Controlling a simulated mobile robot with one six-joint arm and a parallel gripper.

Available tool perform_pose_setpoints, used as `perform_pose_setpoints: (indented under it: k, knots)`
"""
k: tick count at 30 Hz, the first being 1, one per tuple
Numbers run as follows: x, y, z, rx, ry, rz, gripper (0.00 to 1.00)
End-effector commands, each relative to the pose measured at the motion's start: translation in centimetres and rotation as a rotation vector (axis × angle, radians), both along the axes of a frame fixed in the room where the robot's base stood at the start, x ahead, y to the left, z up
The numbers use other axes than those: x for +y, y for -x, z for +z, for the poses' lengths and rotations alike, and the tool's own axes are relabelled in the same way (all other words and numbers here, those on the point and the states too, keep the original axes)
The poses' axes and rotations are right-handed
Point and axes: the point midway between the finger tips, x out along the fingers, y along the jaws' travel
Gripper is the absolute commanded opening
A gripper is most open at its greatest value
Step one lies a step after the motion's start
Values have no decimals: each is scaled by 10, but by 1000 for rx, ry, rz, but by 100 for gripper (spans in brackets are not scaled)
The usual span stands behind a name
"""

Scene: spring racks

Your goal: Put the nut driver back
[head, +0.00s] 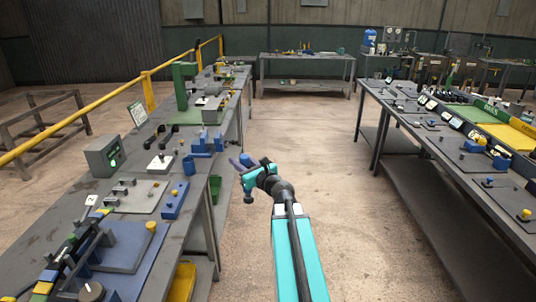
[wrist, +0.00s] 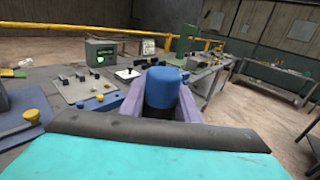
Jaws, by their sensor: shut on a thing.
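My gripper (head: 244,166) is out in front of the left bench's right edge, over the aisle, and apart from the bench. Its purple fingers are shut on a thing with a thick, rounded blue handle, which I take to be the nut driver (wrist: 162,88). In the wrist view the blue handle stands up between the fingers; its lower part is hidden by my gripper and wrist. In the head view only a small blue part of it shows at my gripper. I cannot tell which place on the bench belongs to the nut driver.
The left bench (head: 150,222) carries a grey box with a green light (head: 103,156), a blue block with a yellow knob (head: 175,200), blue fixtures (head: 203,146) and a green press (head: 183,85). A yellow rail runs behind. Another bench (head: 465,160) stands right; the aisle floor between is clear.

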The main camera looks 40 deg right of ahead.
Motion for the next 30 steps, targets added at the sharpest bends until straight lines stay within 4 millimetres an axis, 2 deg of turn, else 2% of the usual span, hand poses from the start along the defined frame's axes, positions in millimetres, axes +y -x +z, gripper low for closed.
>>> perform_pose_setpoints:
  k: [1, 3, 11, 17, 21, 24, 30]
  knots:
    - [20, -2, -5, 0, -2, 50, 0]
    - [47, -5, -10, 0, -4, 121, 0]
    - [146, -1, -28, -1, -12, 390, 0]
    - [222, 16, -43, -1, -21, 605, 0]
    - [270, 34, -52, -2, -28, 752, 0]
    - [298, 48, -56, -3, -33, 842, 0]
    - [329, 66, -61, -5, -39, 952, 0]
